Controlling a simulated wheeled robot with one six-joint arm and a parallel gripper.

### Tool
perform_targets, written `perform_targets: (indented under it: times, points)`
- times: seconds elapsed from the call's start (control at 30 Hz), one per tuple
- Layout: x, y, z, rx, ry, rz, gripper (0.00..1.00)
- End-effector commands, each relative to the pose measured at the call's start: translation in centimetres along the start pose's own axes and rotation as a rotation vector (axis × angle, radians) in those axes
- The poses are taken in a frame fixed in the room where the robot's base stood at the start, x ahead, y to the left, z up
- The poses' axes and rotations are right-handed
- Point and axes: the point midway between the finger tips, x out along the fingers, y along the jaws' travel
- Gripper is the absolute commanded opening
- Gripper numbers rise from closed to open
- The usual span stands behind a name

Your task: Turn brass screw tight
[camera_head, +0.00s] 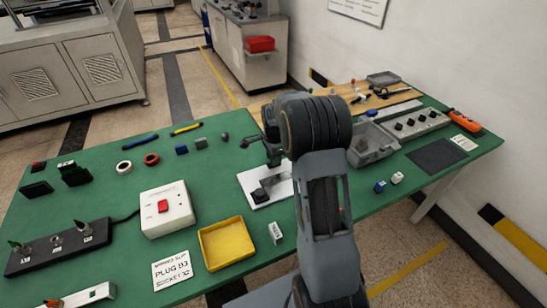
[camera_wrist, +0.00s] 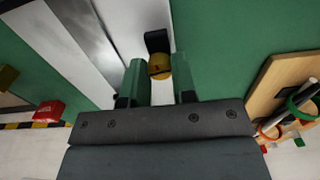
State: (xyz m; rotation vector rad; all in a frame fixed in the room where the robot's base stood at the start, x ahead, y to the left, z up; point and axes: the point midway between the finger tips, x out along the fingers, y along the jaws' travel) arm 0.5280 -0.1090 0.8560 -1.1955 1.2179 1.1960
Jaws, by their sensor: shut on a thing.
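The brass screw (camera_wrist: 159,66) shows in the wrist view as a round yellow head between the two green fingertips of my gripper (camera_wrist: 160,74). A black block stands just beyond it. My gripper is shut on the screw head. The screw's shaft is hidden. How deep it sits cannot be told. In the head view my arm stands in front of the table and covers the screw. A white plate (camera_head: 256,201) with a black part on it lies left of my arm.
The green table (camera_head: 120,220) carries a yellow tray (camera_head: 206,256), a white box with a red switch (camera_head: 181,217), a black socket strip (camera_head: 30,264) and a grey bin (camera_head: 374,150). A wooden board (camera_head: 341,98) lies at the back right. Bare green surface lies left of the white plate.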

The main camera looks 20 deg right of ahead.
Motion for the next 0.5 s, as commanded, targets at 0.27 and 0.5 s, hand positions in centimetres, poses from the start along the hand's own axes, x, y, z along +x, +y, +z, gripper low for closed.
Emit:
perform_targets:
  times: [0.27, 0.5]
  points:
    - [-0.06, -0.05, -0.01, 0.004, 0.001, -0.002, 0.01]
    - [-0.06, -0.04, -0.01, 0.004, 0.001, -0.002, 0.34]
